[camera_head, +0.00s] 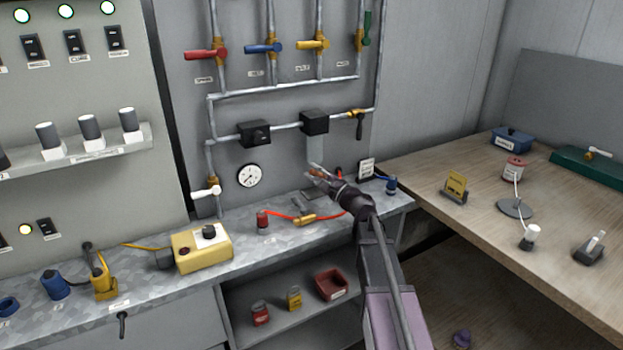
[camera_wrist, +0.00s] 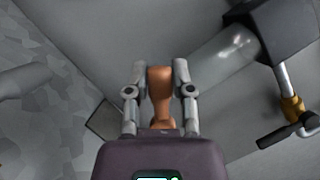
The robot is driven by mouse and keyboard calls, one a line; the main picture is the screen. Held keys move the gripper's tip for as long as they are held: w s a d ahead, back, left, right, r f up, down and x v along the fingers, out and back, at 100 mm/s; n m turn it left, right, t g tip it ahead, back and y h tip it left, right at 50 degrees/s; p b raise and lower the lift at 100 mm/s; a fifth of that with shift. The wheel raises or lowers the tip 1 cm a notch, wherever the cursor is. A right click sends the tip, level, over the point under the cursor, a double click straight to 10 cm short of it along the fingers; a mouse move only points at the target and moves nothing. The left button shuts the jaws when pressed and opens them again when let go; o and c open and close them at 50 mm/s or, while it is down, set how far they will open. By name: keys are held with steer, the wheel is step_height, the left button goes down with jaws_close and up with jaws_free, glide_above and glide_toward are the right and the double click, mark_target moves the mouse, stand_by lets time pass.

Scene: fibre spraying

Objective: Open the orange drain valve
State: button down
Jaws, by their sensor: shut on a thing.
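The orange drain valve handle (camera_wrist: 160,92) stands between the two fingers of my gripper (camera_wrist: 160,70) in the wrist view, and the fingers are shut on it. In the head view my gripper (camera_head: 322,178) is at the wall, just below the translucent cylinder (camera_head: 315,150) under a black box (camera_head: 314,121). Only a small patch of orange shows at the fingers there. The valve's body is mostly hidden by my gripper. The cylinder also shows in the wrist view (camera_wrist: 222,55), up and right of the handle.
A yellow valve with a black handle (camera_head: 359,122) is on the pipe to the right. A pressure gauge (camera_head: 249,175) is left of my gripper. The metal bench below holds a red hose (camera_head: 283,214), a brass fitting (camera_head: 304,219) and a yellow box (camera_head: 202,251). A wooden table (camera_head: 440,228) stands right.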

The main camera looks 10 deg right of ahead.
mark_target(319, 154)
steer(key=m+t, duration=0.1)
steer(key=m, duration=0.1)
steer(key=d+r+m+t+h, duration=0.1)
steer(key=m, duration=0.2)
steer(key=m+t+h, duration=0.1)
steer(key=m, duration=0.1)
steer(key=shift+w+d+r+b, duration=0.3)
steer(key=shift+w+d, duration=0.05)
steer(key=shift+d, duration=0.05)
steer(key=m+h, duration=0.1)
steer(key=m, duration=0.1)
steer(key=d+m+t+h, duration=0.1)
steer(key=m, duration=0.2)
steer(key=d+m+t+h, duration=0.1)
steer(key=m, duration=0.2)
steer(key=shift+w+r, duration=0.3)
steer(key=shift+w, duration=0.05)
steer(key=shift+d+m+h, duration=0.1)
steer(key=shift+m+h, duration=0.2)
steer(key=shift+h, duration=0.1)
steer(key=shift+c, duration=2.4)
jaws_free()
steer(key=shift+n+y, duration=0.3)
steer(key=shift+n, duration=0.2)
